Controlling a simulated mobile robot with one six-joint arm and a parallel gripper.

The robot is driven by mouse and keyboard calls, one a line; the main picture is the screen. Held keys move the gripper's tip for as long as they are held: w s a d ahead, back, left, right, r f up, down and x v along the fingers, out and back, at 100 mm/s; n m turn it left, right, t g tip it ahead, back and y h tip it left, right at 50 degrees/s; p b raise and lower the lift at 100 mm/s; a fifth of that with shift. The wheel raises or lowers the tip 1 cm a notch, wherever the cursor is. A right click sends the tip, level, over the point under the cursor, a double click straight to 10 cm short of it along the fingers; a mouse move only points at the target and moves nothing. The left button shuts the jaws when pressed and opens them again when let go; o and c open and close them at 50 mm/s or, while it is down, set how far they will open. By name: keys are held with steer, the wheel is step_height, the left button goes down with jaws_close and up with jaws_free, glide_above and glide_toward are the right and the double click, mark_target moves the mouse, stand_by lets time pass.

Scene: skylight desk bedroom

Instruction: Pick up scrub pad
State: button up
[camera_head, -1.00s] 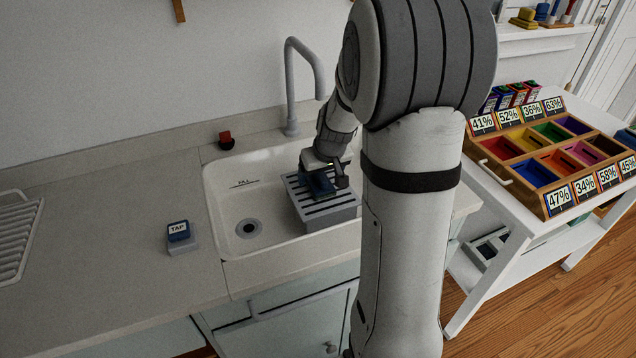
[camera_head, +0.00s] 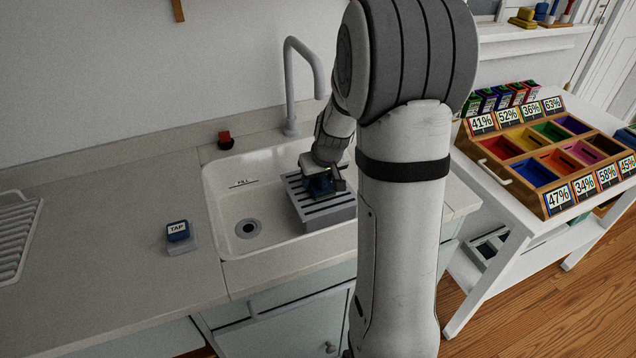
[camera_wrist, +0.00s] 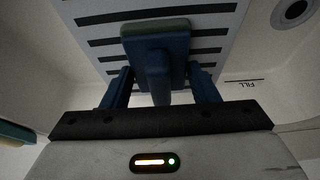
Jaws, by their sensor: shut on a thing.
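The scrub pad (camera_wrist: 155,45) shows in the wrist view as a blue block with a green layer and a blue handle, over the grey slotted rack (camera_wrist: 90,30). My gripper (camera_wrist: 160,95) is shut on the scrub pad, with its blue fingers on either side of the handle. In the head view my gripper (camera_head: 322,186) is low over the slotted rack (camera_head: 325,215) in the sink, and the pad is mostly hidden by it. I cannot tell whether the pad touches the rack.
The white sink (camera_head: 226,195) has a drain (camera_head: 249,228) at left and a grey faucet (camera_head: 290,85) behind. A coloured sorting tray (camera_head: 535,170) stands on the right table.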

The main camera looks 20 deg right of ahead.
steer(key=shift+c, duration=0.6)
steer(key=shift+r, duration=0.1)
steer(key=shift+r, duration=0.6)
steer(key=shift+a+r, duration=0.25)
steer(key=shift+r, duration=0.3)
steer(key=shift+a+r, duration=0.25)
steer(key=shift+r, duration=0.3)
steer(key=a, duration=1.6)
steer(key=s+d+r+m+h+p, duration=0.1)
steer(key=s+d+r+m+p, duration=0.25)
steer(key=d, duration=0.65)
steer(key=s+d+r+m+h+p, duration=0.1)
steer(key=s+d+r+m+p, duration=0.2)
steer(key=d, duration=0.6)
steer(key=shift+n, duration=0.25)
steer(key=f+b, duration=0.1)
steer(key=f, duration=0.2)
steer(key=f+b, duration=0.2)
steer(key=f, duration=0.1)
steer(key=w+f+b, duration=0.1)
steer(key=f+b, duration=0.1)
steer(key=f, duration=0.1)
steer(key=shift+w, duration=0.1)
